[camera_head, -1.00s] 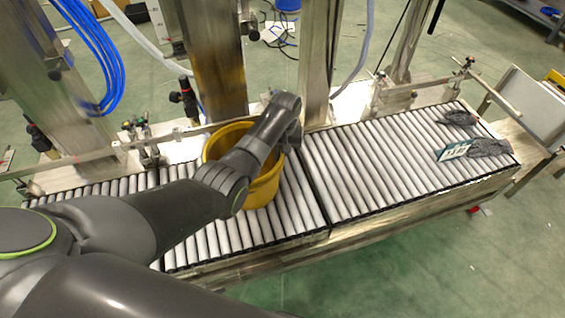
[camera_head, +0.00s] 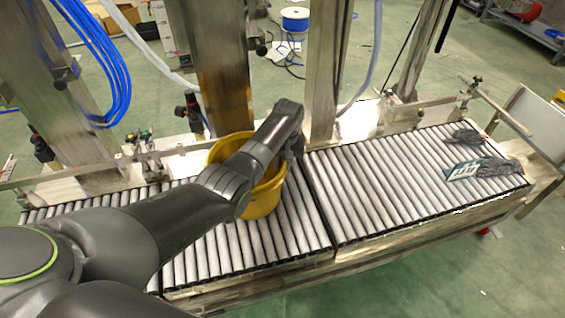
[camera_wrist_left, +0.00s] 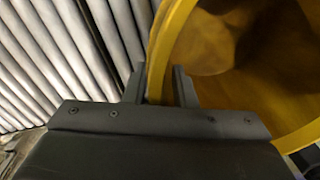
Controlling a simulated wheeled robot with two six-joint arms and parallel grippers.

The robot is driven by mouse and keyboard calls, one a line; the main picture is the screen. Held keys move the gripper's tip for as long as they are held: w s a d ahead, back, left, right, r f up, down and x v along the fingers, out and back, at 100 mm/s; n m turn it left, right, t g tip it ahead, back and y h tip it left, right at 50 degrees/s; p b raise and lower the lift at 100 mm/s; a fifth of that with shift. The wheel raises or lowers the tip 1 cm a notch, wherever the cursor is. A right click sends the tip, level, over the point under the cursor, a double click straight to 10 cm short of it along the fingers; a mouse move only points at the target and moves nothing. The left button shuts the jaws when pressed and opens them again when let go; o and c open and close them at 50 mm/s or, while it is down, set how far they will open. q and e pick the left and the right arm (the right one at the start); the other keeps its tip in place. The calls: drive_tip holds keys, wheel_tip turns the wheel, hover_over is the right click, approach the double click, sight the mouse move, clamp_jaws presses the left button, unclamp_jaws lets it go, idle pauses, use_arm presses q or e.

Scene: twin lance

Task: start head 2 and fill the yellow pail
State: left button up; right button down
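The yellow pail (camera_head: 262,200) stands upright on the roller conveyor, close to the steel columns, partly covered by my left arm. My left gripper (camera_wrist_left: 160,88) is at the pail's rim in the left wrist view, one finger on each side of the wall. The fingers are close together and look shut on the pail (camera_wrist_left: 157,68). The inside of the pail that shows looks empty. In the head view my left wrist hides the fingers. My right gripper is in no view. Steel columns (camera_head: 222,80) rise behind the pail; I cannot tell which belongs to head 2.
The roller conveyor (camera_head: 385,190) is clear between the pail and two grey gloves (camera_head: 497,167) with a card (camera_head: 464,171) at the right. A guide rail (camera_head: 80,169) and black-knobbed fittings (camera_head: 190,106) line its back. Blue hoses (camera_head: 98,60) hang at the upper left.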

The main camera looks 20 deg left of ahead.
use_arm(q)
drive_tip(key=shift+o, duration=0.6)
drive_tip(key=shift+r, duration=0.1)
